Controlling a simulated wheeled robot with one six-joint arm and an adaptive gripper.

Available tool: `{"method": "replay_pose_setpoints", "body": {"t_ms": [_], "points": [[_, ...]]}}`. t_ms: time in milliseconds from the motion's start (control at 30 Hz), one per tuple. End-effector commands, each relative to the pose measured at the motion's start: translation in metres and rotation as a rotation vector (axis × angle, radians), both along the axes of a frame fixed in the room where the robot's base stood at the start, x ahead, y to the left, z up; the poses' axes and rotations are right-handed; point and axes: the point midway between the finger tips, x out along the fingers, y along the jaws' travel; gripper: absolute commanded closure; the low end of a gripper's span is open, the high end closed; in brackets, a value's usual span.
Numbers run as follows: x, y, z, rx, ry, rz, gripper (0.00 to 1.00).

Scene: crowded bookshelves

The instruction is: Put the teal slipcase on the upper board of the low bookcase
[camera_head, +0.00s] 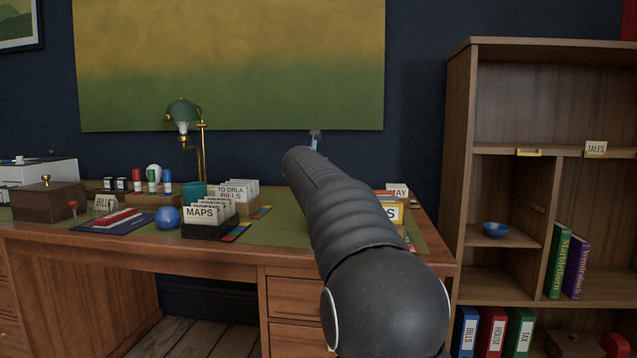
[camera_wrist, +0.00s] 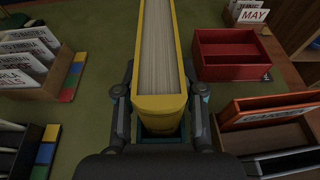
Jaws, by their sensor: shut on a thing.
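In the head view my arm hides the gripper, and only a small pale teal piece (camera_head: 314,139) shows past the arm's end. A brown wooden bookcase (camera_head: 461,150) stands at the right, with an upper board (camera_head: 497,150) bearing a gold plate and a TALES card (camera_head: 595,149).
The desk (camera_head: 250,249) holds card boxes (camera_head: 207,232), a blue ball (camera_head: 167,217) and a green lamp (camera_head: 183,111). A red tray (camera_wrist: 233,72) lies right of the gripper. The bookcase holds a blue bowl (camera_head: 496,229) and upright books (camera_head: 557,259). Its upper board looks mostly clear.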

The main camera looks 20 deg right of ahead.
Motion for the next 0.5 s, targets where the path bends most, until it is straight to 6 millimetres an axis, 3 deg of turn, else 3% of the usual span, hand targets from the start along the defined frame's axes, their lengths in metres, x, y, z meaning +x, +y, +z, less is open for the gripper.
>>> {"method": "replay_pose_setpoints", "body": {"t_ms": [33,67,133,500], "points": [[-0.0002,0.0003,-0.0004,-0.001,-0.002,0.001,1.00],[0.0000,0.0002,-0.0013,0.000,0.000,0.000,0.54],[0.0001,0.0002,-0.0011,0.000,0.000,0.000,0.37],[-0.0001,0.0002,0.0026,0.000,0.000,0.000,0.36]]}}
